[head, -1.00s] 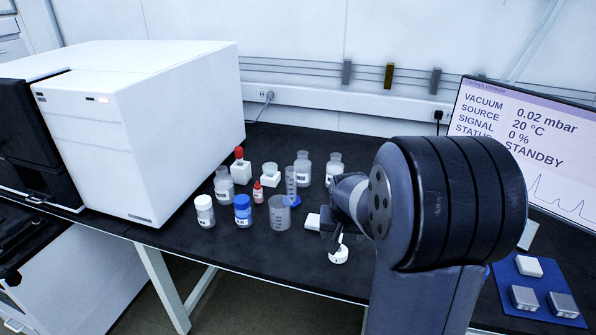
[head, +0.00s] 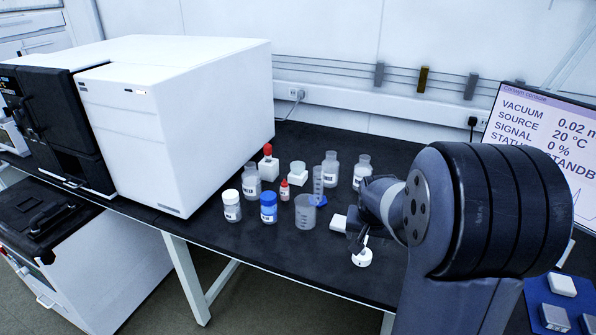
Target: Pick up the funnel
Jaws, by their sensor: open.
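I cannot pick out the funnel with certainty. A small white round piece (head: 362,258) with a narrow upper part sits on the black bench at the front, right below my gripper (head: 357,240). A pale, wide-topped piece (head: 298,167) on a white block stands farther back among the bottles; its shape is too small to tell. My gripper is open and points down at the white round piece. My arm covers part of the gripper, and I cannot tell whether the fingers touch that piece.
Several bottles stand left of my gripper, among them a blue-capped one (head: 268,208) and a white-capped one (head: 231,206). A clear beaker (head: 305,213) and a measuring cylinder (head: 318,185) are closer. A large white instrument (head: 180,110) fills the left; a screen (head: 540,140) stands right.

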